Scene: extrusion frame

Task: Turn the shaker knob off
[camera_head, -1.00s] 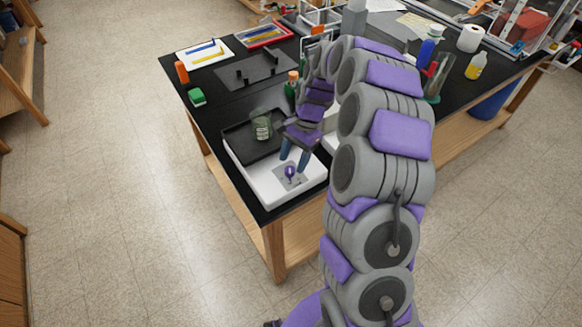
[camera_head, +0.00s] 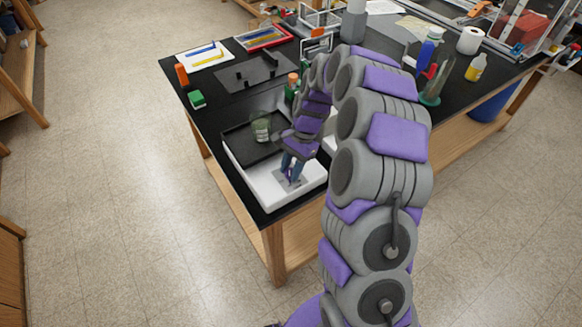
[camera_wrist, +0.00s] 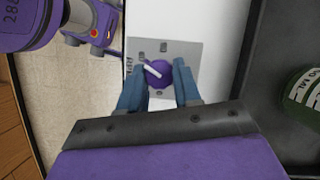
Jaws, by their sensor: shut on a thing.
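The shaker (camera_head: 262,190) is a white box with a black top tray, at the near corner of the black table. Its purple knob (camera_wrist: 158,74) with a white pointer line sits on a grey plate (camera_wrist: 188,52) in the wrist view. The pointer line runs slantwise, from upper left to lower right. My gripper (camera_wrist: 160,82) has its blue fingers on both sides of the knob, shut on it. In the head view my gripper (camera_head: 292,178) reaches down to the plate and hides most of the knob.
A glass jar (camera_head: 261,127) with a label stands on the shaker's black tray, close to my gripper. A green block (camera_head: 197,98) and an orange-capped bottle (camera_head: 292,86) are farther back. The floor left of the table is clear.

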